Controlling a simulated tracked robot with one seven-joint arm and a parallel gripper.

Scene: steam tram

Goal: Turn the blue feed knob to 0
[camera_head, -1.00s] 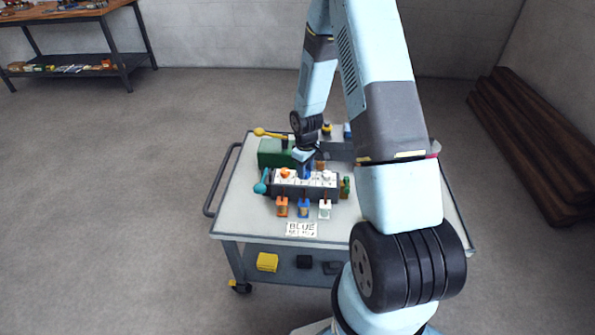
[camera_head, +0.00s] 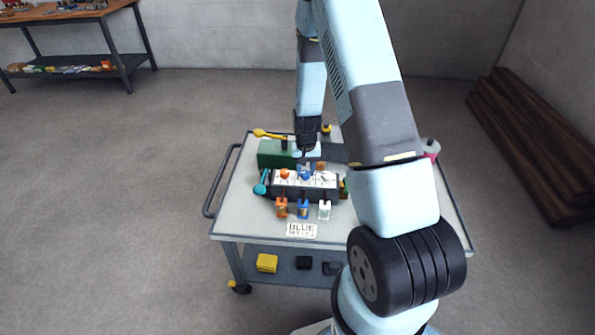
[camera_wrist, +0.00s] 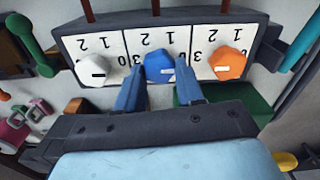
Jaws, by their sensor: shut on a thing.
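The blue feed knob (camera_wrist: 156,67) sits in the middle of the panel (camera_head: 328,194), between an orange knob (camera_wrist: 228,63) and a white knob (camera_wrist: 94,70). My gripper (camera_wrist: 160,82) has its two blue fingers on either side of the blue knob and is shut on it. A short white mark shows low on the right of the knob's face in the wrist view. The dial digits appear upside down there, with a 0 by the knob's upper right. In the head view the blue knob (camera_head: 305,174) shows under my gripper, partly covered.
The panel stands on a grey cart (camera_head: 240,200). A teal lever (camera_head: 262,183) is at its left, a green block (camera_head: 272,154) with a yellow handle behind.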

